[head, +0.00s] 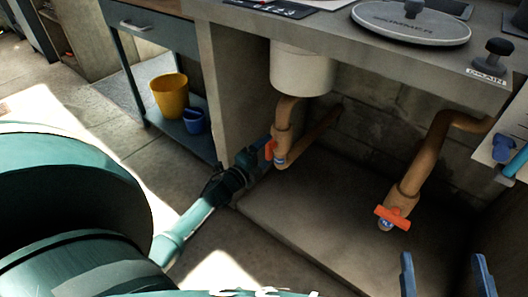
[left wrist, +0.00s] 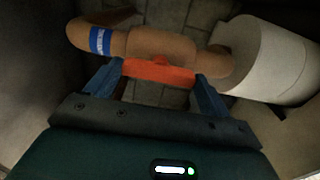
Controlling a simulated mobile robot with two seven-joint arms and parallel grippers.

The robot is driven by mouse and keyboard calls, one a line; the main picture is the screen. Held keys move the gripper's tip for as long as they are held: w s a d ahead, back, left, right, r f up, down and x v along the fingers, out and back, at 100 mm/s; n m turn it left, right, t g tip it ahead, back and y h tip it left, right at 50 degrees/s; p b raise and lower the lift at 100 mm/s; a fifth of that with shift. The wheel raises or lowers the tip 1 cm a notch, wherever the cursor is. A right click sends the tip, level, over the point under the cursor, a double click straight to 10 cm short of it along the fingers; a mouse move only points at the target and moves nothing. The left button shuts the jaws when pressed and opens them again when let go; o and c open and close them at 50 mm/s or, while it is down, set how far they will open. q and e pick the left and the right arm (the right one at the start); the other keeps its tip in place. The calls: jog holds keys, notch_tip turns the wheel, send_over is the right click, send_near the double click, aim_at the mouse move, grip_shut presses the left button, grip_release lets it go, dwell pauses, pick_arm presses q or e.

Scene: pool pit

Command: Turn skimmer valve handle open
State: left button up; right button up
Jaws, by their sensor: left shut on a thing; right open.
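The orange-red valve handle (head: 270,149) sits on a brown pipe (head: 284,128) below a white cylinder (head: 302,72) under the counter. My left gripper (head: 266,150) reaches in from the left and is shut on this handle. In the left wrist view the handle (left wrist: 158,72) lies between the two blue fingers, roughly in line with the pipe (left wrist: 155,43). A blue label band (left wrist: 100,41) is on the pipe; its text is unreadable. My right gripper (head: 443,277) is open and empty at the lower right, only its blue fingers showing.
A second orange-red handle (head: 392,217) lies across another brown pipe (head: 424,163) at the right. The counter (head: 350,50) overhangs both pipes, and a side wall (head: 232,90) stands left of them. A yellow bucket (head: 169,97) and a blue bucket (head: 193,121) stand on a shelf at the left.

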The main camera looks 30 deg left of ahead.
jog(key=shift+f, duration=0.1)
dwell(0.3)
pick_arm(q)
jog(key=o, duration=0.9)
jog(key=shift+s, duration=0.2)
jog(key=s+a+p, duration=0.1)
jog(key=s+p, duration=0.2)
jog(key=s, duration=0.9)
jog(key=shift+s+p, duration=0.3)
jog(key=shift+s, duration=0.1)
pick_arm(e)
jog(key=shift+s+d+f+n+h, duration=0.2)
jog(key=shift+d+n+h, duration=0.1)
jog(key=shift+n, duration=0.1)
jog(key=shift+r, duration=0.2)
